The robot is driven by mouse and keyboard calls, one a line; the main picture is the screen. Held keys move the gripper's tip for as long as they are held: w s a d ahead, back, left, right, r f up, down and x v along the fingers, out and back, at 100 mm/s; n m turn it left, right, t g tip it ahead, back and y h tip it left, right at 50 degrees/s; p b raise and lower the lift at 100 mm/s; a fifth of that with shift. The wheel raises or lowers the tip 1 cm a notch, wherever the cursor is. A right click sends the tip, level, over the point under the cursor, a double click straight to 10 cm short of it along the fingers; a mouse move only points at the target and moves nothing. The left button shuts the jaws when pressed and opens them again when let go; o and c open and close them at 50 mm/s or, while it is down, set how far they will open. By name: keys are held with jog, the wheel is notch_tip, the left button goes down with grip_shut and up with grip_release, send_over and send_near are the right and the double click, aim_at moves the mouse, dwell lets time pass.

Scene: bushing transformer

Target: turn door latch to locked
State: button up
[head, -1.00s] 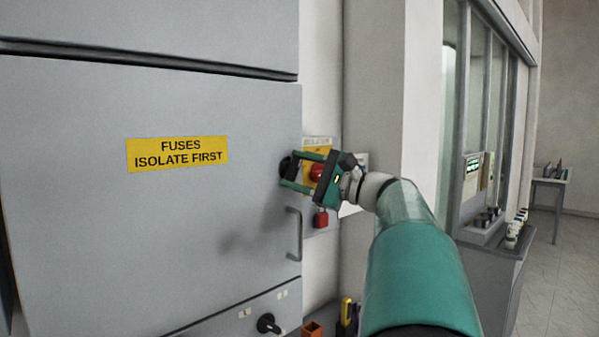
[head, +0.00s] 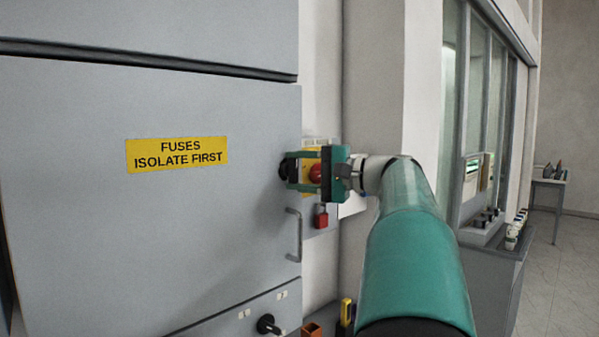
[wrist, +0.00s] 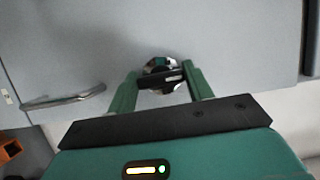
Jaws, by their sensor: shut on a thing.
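The door latch is a round metal knob with a dark bar handle on the grey cabinet door (head: 180,220), near its right edge. In the wrist view the latch (wrist: 160,76) sits between the two green fingers of my gripper (wrist: 162,82). My gripper (head: 292,170) is shut on the latch's dark bar, one finger on each side. In the head view the fingers and gripper body cover part of the latch. The bar looks slightly tilted in the wrist view.
A yellow panel with a red knob (head: 316,173) is just behind my gripper, with a red padlock (head: 321,217) below. A bar door handle (head: 294,234) lies below the latch. A black rotary switch (head: 268,324) is lower down. A yellow label (head: 177,153) marks the door.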

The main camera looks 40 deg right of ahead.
jog(key=o, duration=1)
jog(key=v, duration=1.3)
jog(key=shift+s+d, duration=0.15)
jog(key=shift+s, duration=0.25)
